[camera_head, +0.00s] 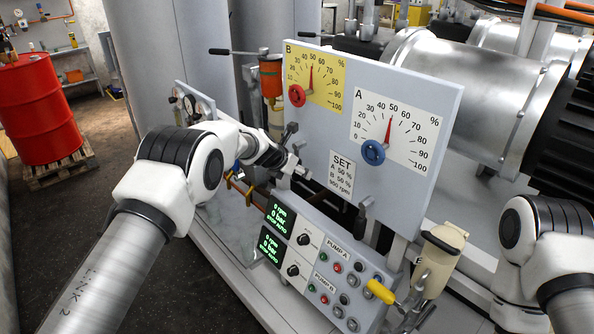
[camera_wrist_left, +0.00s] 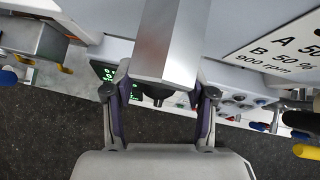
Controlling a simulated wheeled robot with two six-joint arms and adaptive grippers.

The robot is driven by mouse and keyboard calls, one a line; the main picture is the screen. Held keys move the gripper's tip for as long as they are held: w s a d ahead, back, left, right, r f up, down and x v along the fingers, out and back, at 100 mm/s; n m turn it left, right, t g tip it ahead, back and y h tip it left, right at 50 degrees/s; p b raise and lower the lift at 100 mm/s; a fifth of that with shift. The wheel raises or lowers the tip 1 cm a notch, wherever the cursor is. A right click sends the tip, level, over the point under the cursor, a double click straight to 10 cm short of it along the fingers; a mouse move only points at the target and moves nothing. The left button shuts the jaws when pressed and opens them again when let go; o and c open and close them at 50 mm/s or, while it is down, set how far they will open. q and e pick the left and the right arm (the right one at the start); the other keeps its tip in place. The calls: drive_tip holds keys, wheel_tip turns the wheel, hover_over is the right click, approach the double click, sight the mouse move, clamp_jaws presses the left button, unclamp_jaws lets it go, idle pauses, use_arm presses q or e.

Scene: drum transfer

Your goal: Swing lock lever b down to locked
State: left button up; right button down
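The grey panel (camera_head: 334,120) carries a yellow gauge B with a red knob and a white gauge A with a blue knob. A dark lever (camera_head: 290,130), which I take to be lock lever b, stands up by the panel's left lower part. A second dark lever (camera_head: 363,212) sits below gauge A. My left gripper (camera_head: 298,162) is at the panel's left lower edge, just under the first lever. In the left wrist view a grey metal bar (camera_wrist_left: 168,40) lies between the fingers (camera_wrist_left: 163,90); contact is unclear.
A pump control box (camera_head: 325,260) with green displays and buttons sits below the panel. A yellow handle (camera_head: 380,291) and a beige container (camera_head: 436,262) stand to its right. A red drum (camera_head: 40,110) is on a pallet at far left; open floor lies between.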

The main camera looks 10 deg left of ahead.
use_arm(q)
drive_tip(key=v, duration=1.2)
